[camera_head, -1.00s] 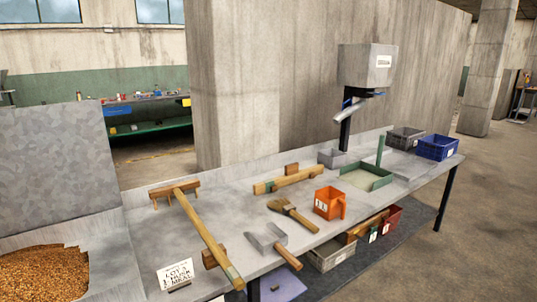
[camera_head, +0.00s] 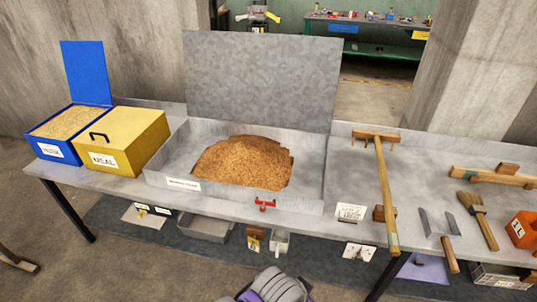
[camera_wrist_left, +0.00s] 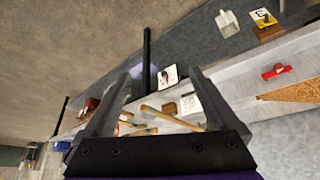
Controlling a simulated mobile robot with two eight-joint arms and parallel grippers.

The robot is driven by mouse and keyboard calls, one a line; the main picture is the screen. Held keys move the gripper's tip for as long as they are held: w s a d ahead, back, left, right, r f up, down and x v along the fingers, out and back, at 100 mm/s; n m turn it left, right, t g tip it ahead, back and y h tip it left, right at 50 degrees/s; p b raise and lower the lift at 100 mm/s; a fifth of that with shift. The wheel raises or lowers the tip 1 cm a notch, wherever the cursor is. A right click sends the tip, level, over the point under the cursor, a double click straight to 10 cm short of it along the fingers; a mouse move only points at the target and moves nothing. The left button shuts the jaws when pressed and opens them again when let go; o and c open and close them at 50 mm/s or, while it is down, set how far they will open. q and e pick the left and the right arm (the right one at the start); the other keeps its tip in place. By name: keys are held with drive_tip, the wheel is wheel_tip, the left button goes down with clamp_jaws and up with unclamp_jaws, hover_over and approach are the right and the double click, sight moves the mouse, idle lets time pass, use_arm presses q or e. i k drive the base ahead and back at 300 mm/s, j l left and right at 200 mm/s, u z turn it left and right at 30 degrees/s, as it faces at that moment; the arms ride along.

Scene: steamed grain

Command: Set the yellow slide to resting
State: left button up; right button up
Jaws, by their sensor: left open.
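My left gripper (camera_wrist_left: 160,78) is open and empty in the left wrist view, well apart from the yellow piece. My right gripper is not in view.
A grey tray (camera_head: 322,185) of brown grain sits on the bench. A red handle (camera_head: 265,204) is at its front. A yellow box (camera_head: 140,130) and a blue box (camera_head: 50,152) stand left. A wooden rake (camera_head: 384,185) lies right. A white scoop (camera_head: 280,243) hangs beside the yellow piece.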

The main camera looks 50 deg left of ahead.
sight(140, 216)
drive_tip(key=u, duration=2.75)
drive_tip(key=i+u, duration=0.55)
drive_tip(key=u, duration=0.25)
drive_tip(key=i+l+u, duration=0.25)
drive_tip(key=u, duration=0.2)
